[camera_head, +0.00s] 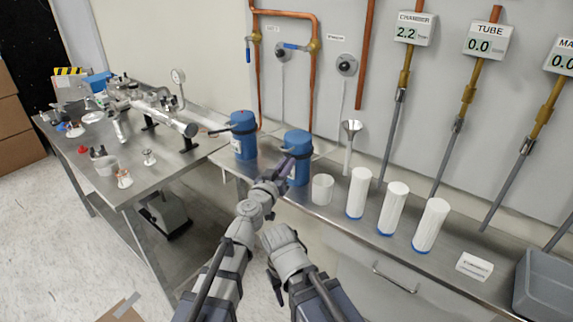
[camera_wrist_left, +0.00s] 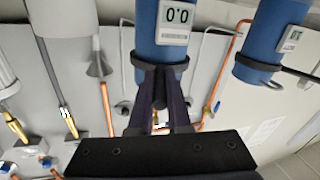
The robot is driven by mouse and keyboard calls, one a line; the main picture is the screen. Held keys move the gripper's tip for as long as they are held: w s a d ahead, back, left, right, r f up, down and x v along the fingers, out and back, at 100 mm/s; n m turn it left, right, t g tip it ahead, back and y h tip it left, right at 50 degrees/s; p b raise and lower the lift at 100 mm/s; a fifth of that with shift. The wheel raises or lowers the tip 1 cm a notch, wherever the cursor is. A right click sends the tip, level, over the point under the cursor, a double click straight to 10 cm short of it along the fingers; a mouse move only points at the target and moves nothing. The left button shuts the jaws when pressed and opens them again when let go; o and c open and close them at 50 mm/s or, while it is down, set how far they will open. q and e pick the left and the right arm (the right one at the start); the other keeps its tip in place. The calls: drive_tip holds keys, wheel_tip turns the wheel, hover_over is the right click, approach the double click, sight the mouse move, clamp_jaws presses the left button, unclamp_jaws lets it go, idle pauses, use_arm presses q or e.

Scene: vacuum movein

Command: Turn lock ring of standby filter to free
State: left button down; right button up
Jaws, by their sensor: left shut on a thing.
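Two blue filter canisters stand on the metal bench, a left one (camera_head: 243,136) and a right one (camera_head: 297,146), each with a dark ring. I cannot read which is the standby filter. My left gripper (camera_head: 288,166) is at the right canister. In the left wrist view, its two dark fingers (camera_wrist_left: 160,92) are shut on the dark handle of the lock ring (camera_wrist_left: 145,63), around the blue body (camera_wrist_left: 145,20) with a 0.0 display. The ring's markings are hidden. My right gripper (camera_head: 276,286) hangs low in front of the bench, away from the canisters; its fingers are unclear.
A white cup (camera_head: 322,189) and three white cylinders with blue bases, such as the nearest (camera_head: 430,226), stand right of the canisters. A funnel (camera_head: 351,130) is behind. A side table (camera_head: 150,175) with metal apparatus is at left. A grey bin (camera_head: 545,284) is at far right.

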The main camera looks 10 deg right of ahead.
idle(0.3)
use_arm(q)
drive_tip(key=c, duration=0.9)
unclamp_jaws()
drive_tip(key=shift+o, duration=0.2)
drive_tip(key=shift+s, duration=0.1)
drive_tip(key=v, duration=0.7)
drive_tip(key=shift+s, duration=0.3)
drive_tip(key=shift+a, duration=0.15)
